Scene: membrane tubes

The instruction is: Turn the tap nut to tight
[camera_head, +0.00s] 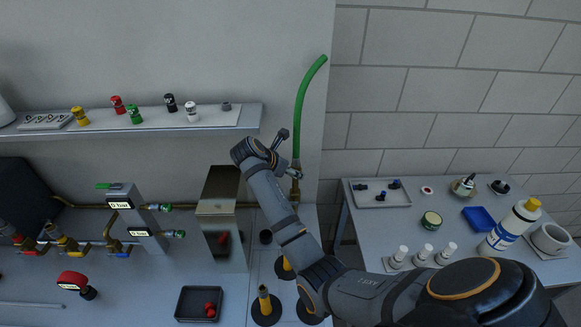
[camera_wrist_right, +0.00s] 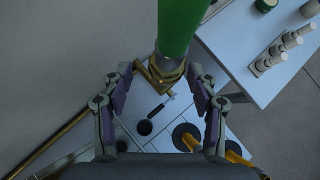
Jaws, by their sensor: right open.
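The green hose (camera_head: 310,95) rises beside the wall from the brass tap (camera_head: 294,192). In the right wrist view the hose (camera_wrist_right: 183,25) comes down to a grey collar, with a brass nut (camera_wrist_right: 167,72) just below it. My right gripper (camera_wrist_right: 160,76) is open, its two fingers on either side of the hose end and nut, with gaps on both sides. In the head view my right gripper (camera_head: 282,148) is at the hose's lower end, and my arm partly hides it. A small dark-tipped lever (camera_wrist_right: 157,108) shows below the nut. My left gripper is not in view.
A steel box (camera_head: 218,215) stands left of the tap, with a wall shelf (camera_head: 180,120) above. Yellow-topped stands (camera_head: 265,305) and a black tray (camera_head: 198,304) are on the near bench. A side table (camera_head: 375,225) with bottles is to the right.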

